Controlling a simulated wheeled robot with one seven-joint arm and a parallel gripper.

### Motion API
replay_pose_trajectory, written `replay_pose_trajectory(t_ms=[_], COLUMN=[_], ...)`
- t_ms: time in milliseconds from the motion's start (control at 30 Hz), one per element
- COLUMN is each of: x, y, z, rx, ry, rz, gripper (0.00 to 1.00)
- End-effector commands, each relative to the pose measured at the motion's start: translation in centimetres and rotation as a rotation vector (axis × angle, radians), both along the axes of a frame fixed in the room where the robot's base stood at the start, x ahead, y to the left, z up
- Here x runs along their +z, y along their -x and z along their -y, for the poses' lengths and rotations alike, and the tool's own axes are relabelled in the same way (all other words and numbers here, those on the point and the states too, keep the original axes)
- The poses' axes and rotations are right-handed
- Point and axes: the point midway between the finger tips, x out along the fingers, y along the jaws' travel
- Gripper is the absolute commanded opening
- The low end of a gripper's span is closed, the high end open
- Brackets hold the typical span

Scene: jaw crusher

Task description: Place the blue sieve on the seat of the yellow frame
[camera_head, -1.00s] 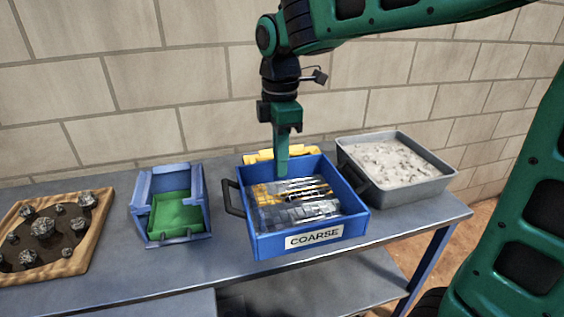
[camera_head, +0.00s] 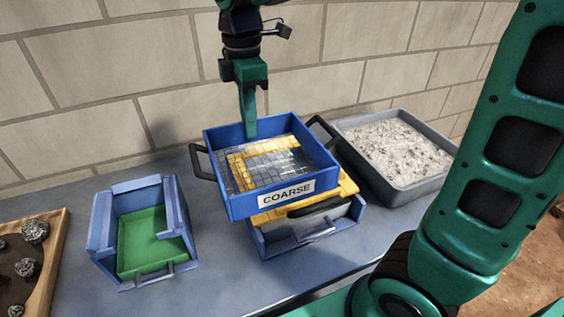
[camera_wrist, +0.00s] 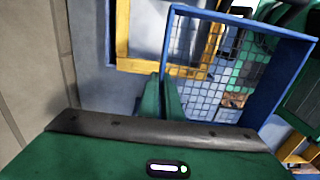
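The blue sieve (camera_head: 232,205), labelled COARSE, has a wire mesh floor and dark side handles. My gripper (camera_head: 250,128) is shut on its back wall, fingers pointing down. The yellow frame (camera_head: 345,188) shows through the mesh and below the sieve's front right, on top of a blue housing (camera_head: 262,238). The sieve overlaps the frame in the head view and looks turned a little; I cannot tell whether they touch. The frame's seat is mostly hidden. In the wrist view the sieve rim (camera_wrist: 288,75) is right of my fingers and the yellow frame (camera_wrist: 122,35) is beyond.
A blue bin with a green tray (camera_head: 155,240) stands to the left. A grey tray of pale gravel (camera_head: 437,178) stands close on the right. A wooden tray of rocks (camera_head: 50,262) is at far left. A block wall rises behind the table (camera_head: 225,290).

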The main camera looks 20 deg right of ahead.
Motion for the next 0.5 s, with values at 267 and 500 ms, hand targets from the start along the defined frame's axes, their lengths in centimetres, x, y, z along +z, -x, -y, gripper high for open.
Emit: replay_pose_trajectory(t_ms=[267,500], x=[0.03,0.02], y=[-0.01,-0.07], z=[0.06,0.39], rx=[-0.001,-0.007], ry=[0.0,0.0], rz=[0.0,0.0], gripper=[0.0,0.0])
